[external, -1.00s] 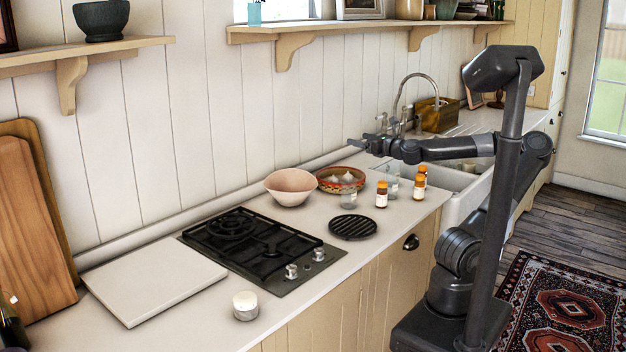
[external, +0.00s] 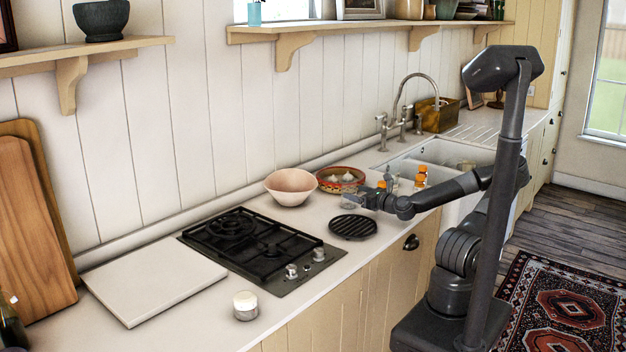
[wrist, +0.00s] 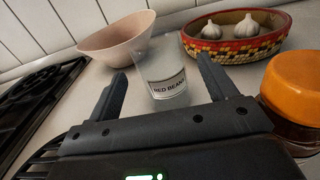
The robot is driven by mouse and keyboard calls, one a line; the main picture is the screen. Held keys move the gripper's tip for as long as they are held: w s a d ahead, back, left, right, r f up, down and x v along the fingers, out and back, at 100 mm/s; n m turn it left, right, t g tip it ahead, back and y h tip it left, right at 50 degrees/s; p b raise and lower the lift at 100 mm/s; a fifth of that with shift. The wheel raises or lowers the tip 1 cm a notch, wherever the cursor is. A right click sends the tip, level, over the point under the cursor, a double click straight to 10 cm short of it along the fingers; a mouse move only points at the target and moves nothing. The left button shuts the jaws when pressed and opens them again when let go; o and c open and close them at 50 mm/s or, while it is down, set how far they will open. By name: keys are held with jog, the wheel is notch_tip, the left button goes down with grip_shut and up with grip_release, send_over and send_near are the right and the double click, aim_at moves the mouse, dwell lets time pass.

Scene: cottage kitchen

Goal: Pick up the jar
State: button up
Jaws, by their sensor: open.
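A clear glass jar with a white label reading "RED BEAN…" (wrist: 166,84) stands on the counter in the wrist view. My gripper (wrist: 162,68) is open, with one dark finger on each side of the jar in that picture. In the external view my gripper (external: 366,197) is low over the counter, beside the round black trivet, and the jar is hard to make out there.
A pink bowl (external: 291,187) and a patterned basket with garlic (external: 338,188) stand behind the jar. Orange-capped bottles (external: 421,172) stand close at the right. A black trivet (external: 353,227) and gas hob (external: 262,250) lie left. A white-lidded container (external: 245,305) stands near the front edge.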

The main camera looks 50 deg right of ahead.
aim_at(344, 188)
jog(key=shift+w+d, duration=0.1)
jog(key=shift+w, duration=3.15)
jog(key=c, duration=1.1)
